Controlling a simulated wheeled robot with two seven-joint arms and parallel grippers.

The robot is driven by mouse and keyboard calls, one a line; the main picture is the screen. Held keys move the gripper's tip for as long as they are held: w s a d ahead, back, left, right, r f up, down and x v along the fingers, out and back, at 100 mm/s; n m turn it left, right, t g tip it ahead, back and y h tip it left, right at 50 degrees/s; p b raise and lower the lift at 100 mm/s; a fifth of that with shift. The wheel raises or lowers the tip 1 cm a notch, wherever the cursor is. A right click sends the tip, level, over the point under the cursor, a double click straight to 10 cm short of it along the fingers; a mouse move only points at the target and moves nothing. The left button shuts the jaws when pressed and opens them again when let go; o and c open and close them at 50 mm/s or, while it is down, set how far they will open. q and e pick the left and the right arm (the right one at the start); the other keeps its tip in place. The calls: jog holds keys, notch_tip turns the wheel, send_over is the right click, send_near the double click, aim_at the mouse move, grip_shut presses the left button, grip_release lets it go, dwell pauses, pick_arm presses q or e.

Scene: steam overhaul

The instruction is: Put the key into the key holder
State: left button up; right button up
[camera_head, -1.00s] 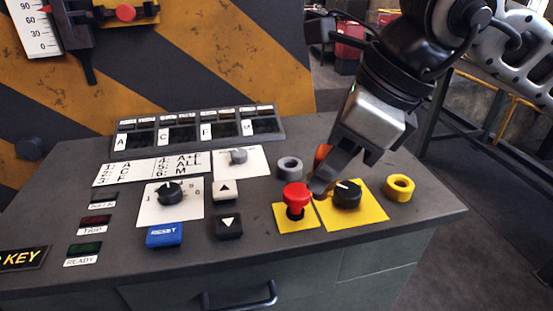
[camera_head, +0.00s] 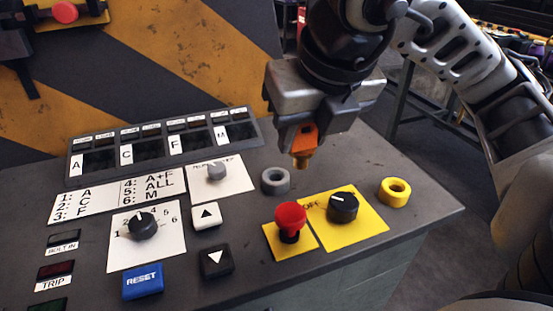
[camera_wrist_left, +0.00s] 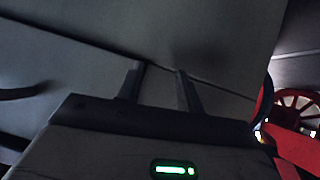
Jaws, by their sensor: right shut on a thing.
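My right gripper (camera_head: 299,134) is shut on the orange key (camera_head: 303,143), which points down with its brass-coloured end showing below the fingers. It is above the back of the console, up and right of a grey ring socket (camera_head: 275,181) in the picture. The key looks clear of the console. A yellow ring socket (camera_head: 395,191) stands at the right end of the console. I cannot tell which ring is the key holder. My left gripper (camera_wrist_left: 160,80) shows in the left wrist view, its two fingers apart and nothing between them.
A red mushroom button (camera_head: 290,216) and a black rotary knob (camera_head: 343,207) on yellow plates stand in front of the rings. The blue RESET button (camera_head: 143,281), arrow buttons and a selector knob (camera_head: 142,226) are to the left. A row of displays (camera_head: 165,142) lines the back.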

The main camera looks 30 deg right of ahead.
jog(key=w+f, duration=0.2)
jog(key=w+d+f+b, duration=0.1)
jog(key=w+f, duration=0.1)
jog(key=w, duration=0.1)
jog(key=w+f+b, duration=0.1)
jog(key=w+f, duration=0.1)
jog(key=shift+w+d+f, duration=0.25)
jog(key=shift+w+d, duration=0.05)
jog(key=x, duration=0.3)
jog(key=shift+f, duration=0.35)
pick_arm(q)
jog(key=shift+w+d+f, duration=0.15)
jog(key=shift+f, duration=0.4)
pick_arm(e)
jog(key=shift+f, duration=0.5)
pick_arm(q)
jog(key=shift+b, duration=0.3)
pick_arm(e)
jog(key=shift+f+b, duration=0.35)
jog(key=shift+b, duration=0.05)
jog(key=o, duration=1)
pick_arm(q)
jog(key=shift+t, duration=0.3)
